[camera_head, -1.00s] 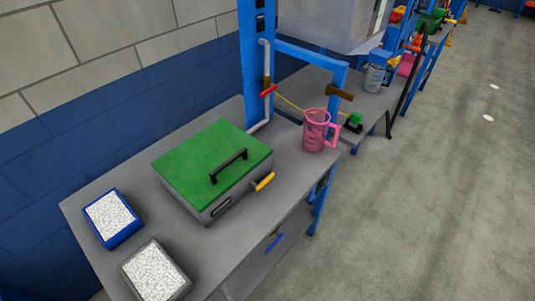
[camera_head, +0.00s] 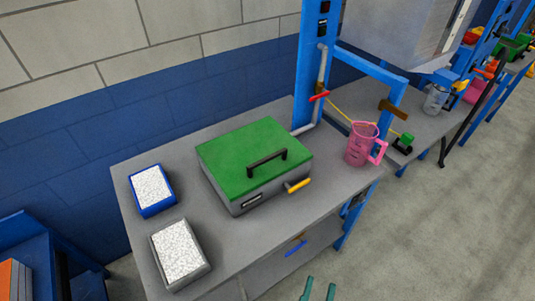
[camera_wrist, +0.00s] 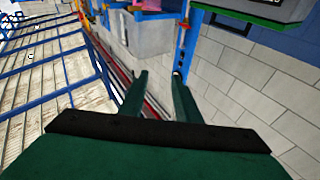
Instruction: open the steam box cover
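The steam box is a grey box with a flat green cover (camera_head: 240,155), shut, on the grey workbench in the head view. A black handle (camera_head: 267,162) stands on the cover. A yellow-tipped lever (camera_head: 299,185) sticks out from the box's front right side. My gripper's two green fingertips (camera_head: 318,289) show at the bottom edge of the head view, in front of the bench and well away from the box. In the wrist view my gripper (camera_wrist: 158,90) has its fingers apart with nothing between them.
A blue tray (camera_head: 153,211) and a grey tray (camera_head: 162,275), both with white contents, stand left of the box. A pink jug (camera_head: 361,145) stands right of it near a blue post (camera_head: 309,70). Open floor (camera_head: 450,220) lies to the right.

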